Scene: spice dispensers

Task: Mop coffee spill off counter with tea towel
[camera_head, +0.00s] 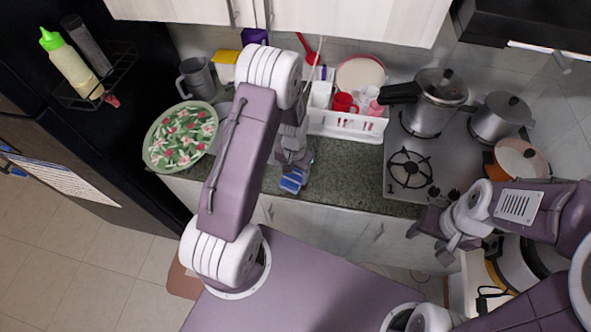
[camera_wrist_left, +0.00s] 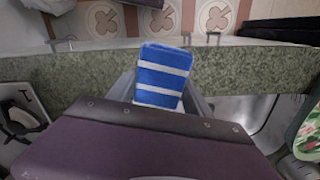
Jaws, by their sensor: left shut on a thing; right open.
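A blue tea towel with white stripes (camera_head: 293,181) hangs from my left gripper (camera_head: 291,166), at the counter's front edge in the head view. In the left wrist view the folded towel (camera_wrist_left: 163,72) is held between the two fingers, in front of the speckled green counter (camera_wrist_left: 100,68). I cannot tell whether the towel touches the counter. The counter (camera_head: 345,172) also shows in the head view, partly hidden by my left arm. No coffee spill can be made out. My right gripper (camera_head: 437,238) is open and empty, in front of the stove side.
A floral tray (camera_head: 152,152) lies at the counter's left end by a grey mug (camera_head: 196,77). A white dish rack (camera_head: 345,127) with red cups stands behind. A pressure cooker (camera_head: 432,115) and a pot (camera_head: 500,117) stand on the stove (camera_head: 437,158).

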